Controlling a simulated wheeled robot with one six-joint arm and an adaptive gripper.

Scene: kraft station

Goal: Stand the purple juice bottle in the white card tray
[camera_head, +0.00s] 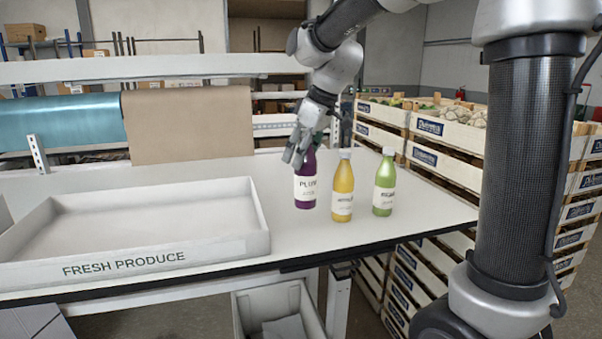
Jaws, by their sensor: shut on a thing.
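The purple juice bottle (305,187) stands upright on the white table, the leftmost of a row of three bottles. Its label reads "PLUM". My gripper (298,150) is shut on its upper part, and the gripper hides the bottle's cap and neck. The bottle's base appears at table level; I cannot tell whether it touches. The white card tray (125,262), marked "FRESH PRODUCE", lies to the left of the bottle on the table. It is empty.
A yellow bottle (343,188) and a green bottle (384,186) stand just right of the purple one. Brown paper (190,122) hangs from a rack behind the tray. Wooden crates (448,160) stand beyond the table's right edge. The table between purple bottle and tray is clear.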

